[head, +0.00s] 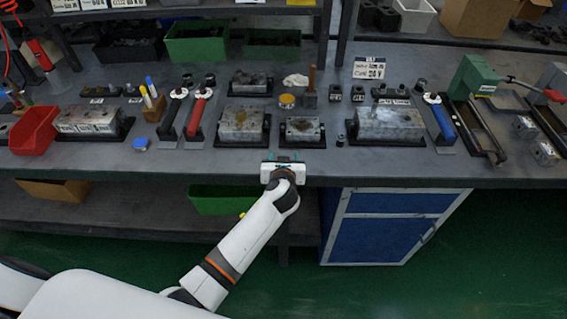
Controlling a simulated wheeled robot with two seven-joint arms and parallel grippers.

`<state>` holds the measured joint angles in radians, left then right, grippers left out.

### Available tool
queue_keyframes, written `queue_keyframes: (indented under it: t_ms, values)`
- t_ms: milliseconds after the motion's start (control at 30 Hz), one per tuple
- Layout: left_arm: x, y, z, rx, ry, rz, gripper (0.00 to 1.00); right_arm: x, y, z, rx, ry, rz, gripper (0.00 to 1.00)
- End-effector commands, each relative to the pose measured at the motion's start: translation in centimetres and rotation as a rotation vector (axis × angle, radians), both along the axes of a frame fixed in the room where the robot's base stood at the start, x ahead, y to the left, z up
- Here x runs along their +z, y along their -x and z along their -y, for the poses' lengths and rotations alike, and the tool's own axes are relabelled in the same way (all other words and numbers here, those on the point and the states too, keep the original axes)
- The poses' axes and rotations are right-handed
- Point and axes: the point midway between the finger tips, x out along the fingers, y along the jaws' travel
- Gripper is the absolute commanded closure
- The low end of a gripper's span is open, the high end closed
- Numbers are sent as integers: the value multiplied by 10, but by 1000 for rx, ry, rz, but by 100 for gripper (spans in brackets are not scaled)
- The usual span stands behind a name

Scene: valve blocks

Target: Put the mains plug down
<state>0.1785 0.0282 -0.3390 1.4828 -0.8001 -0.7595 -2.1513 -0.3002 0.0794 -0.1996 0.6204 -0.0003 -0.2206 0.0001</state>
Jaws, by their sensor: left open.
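My left gripper (284,157) is at the front edge of the grey workbench (390,168), in front of a small metal valve block (302,130). Its two fingers are apart, and I see nothing held between them. I cannot pick out a mains plug with certainty; a small dark piece (340,141) lies right of the small valve block, too small to identify. My right gripper is not in view.
Larger valve blocks stand on black bases at the left (92,119), middle (241,123) and right (388,122). A red bin (34,131), a blue cap (141,143) and a blue-handled tool (440,120) are on the bench. A blue cabinet (378,236) stands below.

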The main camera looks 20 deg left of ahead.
Motion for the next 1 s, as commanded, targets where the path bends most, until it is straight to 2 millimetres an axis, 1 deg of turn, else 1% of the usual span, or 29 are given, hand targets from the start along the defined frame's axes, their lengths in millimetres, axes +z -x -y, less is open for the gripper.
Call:
queue_keyframes:
  t_ms: [33,267,300,367,533,633,733,900,1000]
  values:
    - [0,0,0,0,0,0,43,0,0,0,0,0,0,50]
    - [0,0,0,0,0,0,81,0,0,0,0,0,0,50]
    - [0,0,0,0,0,0,88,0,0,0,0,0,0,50]
    - [0,0,0,0,0,1,94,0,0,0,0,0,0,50]
    - [1,0,0,0,0,1,94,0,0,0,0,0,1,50]
    - [8,0,0,0,0,4,94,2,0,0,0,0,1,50]
    - [24,0,0,-1,0,5,94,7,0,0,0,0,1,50]
    - [60,0,0,-1,-1,6,94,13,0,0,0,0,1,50]
    - [78,0,0,-1,-1,6,94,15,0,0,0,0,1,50]
